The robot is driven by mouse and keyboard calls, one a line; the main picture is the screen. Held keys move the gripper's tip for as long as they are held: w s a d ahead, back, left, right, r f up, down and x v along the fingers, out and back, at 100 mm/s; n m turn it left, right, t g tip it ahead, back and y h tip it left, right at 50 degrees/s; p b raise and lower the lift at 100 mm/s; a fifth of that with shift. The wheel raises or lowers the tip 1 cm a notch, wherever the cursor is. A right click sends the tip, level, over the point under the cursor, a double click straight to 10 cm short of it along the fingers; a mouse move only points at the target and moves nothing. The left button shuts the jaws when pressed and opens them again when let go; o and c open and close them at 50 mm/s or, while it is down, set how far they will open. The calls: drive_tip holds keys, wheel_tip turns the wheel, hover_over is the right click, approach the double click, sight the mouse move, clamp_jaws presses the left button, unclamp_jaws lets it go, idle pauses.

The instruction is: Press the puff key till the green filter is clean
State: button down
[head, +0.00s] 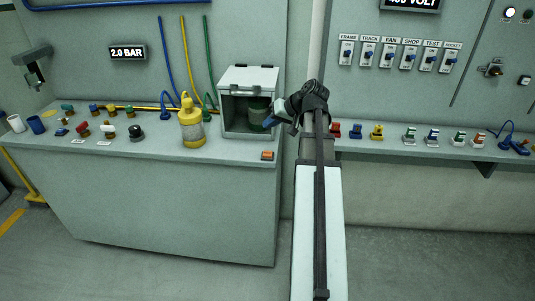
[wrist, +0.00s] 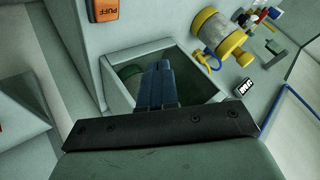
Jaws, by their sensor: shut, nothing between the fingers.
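The orange puff key (head: 268,155) lies on the bench edge in front of the open grey box. It also shows in the wrist view (wrist: 105,10), with the word PUFF on it. The green filter (head: 257,113) stands inside the box (head: 249,74), in shadow. In the wrist view a dark green round part (wrist: 130,71) shows beside my fingers, partly hidden by them. I cannot tell how clean it is. My gripper (head: 269,121) is shut and empty, its blue fingertips at the right side of the box opening. The wrist view shows them (wrist: 158,68) over the opening, apart from the puff key.
A yellow-capped canister (head: 191,122) stands left of the box. Several small coloured fittings (head: 108,131) lie farther left on the bench. A pressure display (head: 127,53) reads 2.0 BAR. A shelf with several connectors (head: 432,136) is at the right.

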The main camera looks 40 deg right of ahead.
sight(270, 154)
drive_tip(key=shift+f, duration=4.45)
drive_tip(key=shift+f, duration=0.8)
drive_tip(key=shift+r, duration=0.85)
drive_tip(key=shift+r, duration=0.1)
drive_tip(key=shift+r, duration=2.4)
